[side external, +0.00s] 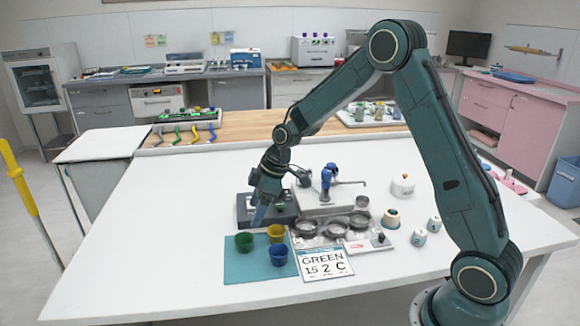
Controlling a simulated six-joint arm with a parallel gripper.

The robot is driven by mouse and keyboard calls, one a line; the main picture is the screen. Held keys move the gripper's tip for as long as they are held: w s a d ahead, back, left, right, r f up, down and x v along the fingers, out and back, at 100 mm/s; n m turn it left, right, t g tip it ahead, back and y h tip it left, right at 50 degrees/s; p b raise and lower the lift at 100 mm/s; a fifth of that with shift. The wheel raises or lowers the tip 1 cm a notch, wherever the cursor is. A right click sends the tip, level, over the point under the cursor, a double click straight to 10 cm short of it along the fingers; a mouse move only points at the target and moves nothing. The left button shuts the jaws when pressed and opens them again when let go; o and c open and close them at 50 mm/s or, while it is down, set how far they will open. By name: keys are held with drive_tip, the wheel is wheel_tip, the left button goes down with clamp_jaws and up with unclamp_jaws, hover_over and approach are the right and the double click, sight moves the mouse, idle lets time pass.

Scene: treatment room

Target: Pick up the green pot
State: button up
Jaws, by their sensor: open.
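The green pot (244,242) stands upright at the back left of a teal mat (245,270) on the white table. An ochre pot (277,233) stands to its right, and a blue pot (278,255) stands in front of the ochre one. My gripper (266,211) points down just behind the pots, above and a little right of the green pot in the picture. It is open, with nothing seen between its fingers. One blue fingertip shows clearly; the other is hard to make out against a dark tray behind it.
A card (323,265) reading "GREEN 15 2 C" lies right of the mat. Several metal bowls (333,229) and a grey stand with a blue clamp (327,175) are close on the right. Small white jars (419,237) stand farther right. The table's left side is clear.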

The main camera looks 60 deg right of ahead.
sight(246, 234)
drive_tip(key=shift+x, duration=2.1)
drive_tip(key=shift+f, duration=0.1)
drive_tip(key=shift+x, duration=2.55)
drive_tip(key=c, duration=1)
